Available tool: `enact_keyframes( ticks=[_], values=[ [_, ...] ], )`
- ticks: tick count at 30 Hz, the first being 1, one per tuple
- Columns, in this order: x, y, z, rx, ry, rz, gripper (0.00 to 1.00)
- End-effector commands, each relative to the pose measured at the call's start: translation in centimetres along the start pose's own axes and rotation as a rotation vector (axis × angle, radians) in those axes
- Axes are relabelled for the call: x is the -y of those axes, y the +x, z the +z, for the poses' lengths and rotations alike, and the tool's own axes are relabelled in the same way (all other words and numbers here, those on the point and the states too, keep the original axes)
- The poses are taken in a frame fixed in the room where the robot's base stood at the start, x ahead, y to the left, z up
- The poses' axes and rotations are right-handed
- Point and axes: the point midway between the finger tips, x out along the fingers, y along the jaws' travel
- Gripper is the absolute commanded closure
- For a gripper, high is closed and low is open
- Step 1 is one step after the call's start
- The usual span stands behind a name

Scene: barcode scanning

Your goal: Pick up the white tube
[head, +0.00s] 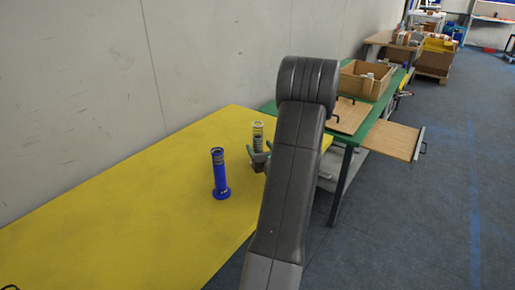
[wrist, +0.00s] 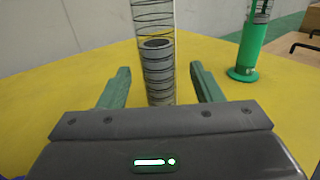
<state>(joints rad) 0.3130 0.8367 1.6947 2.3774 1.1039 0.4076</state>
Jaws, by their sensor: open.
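The white tube (head: 258,133) stands upright on the yellow table, a clear cylinder with dark rings and a grey piece inside. In the wrist view the tube (wrist: 160,62) rises between the two green fingers of my gripper (wrist: 161,75). The fingers are spread, with a visible gap on each side of it. In the head view my gripper (head: 259,153) is low at the tube, partly hidden behind my arm. The tube's foot is hidden by the gripper in the wrist view.
A blue tube (head: 220,174) stands on the yellow table (head: 110,205), left of my gripper. A green tube (wrist: 246,50) stands to the right in the wrist view. Beyond is a green table with a brown box (head: 365,80). A grey wall runs along the left.

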Motion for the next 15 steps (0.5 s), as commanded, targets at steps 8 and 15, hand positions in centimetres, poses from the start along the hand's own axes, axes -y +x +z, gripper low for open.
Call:
enact_keyframes(
  ticks=[8,15],
  values=[
    [-0.1,4.0,0.2,0.000,0.000,0.003,0.41],
    [-0.1,4.5,0.1,-0.001,0.000,0.001,0.41]
  ],
)
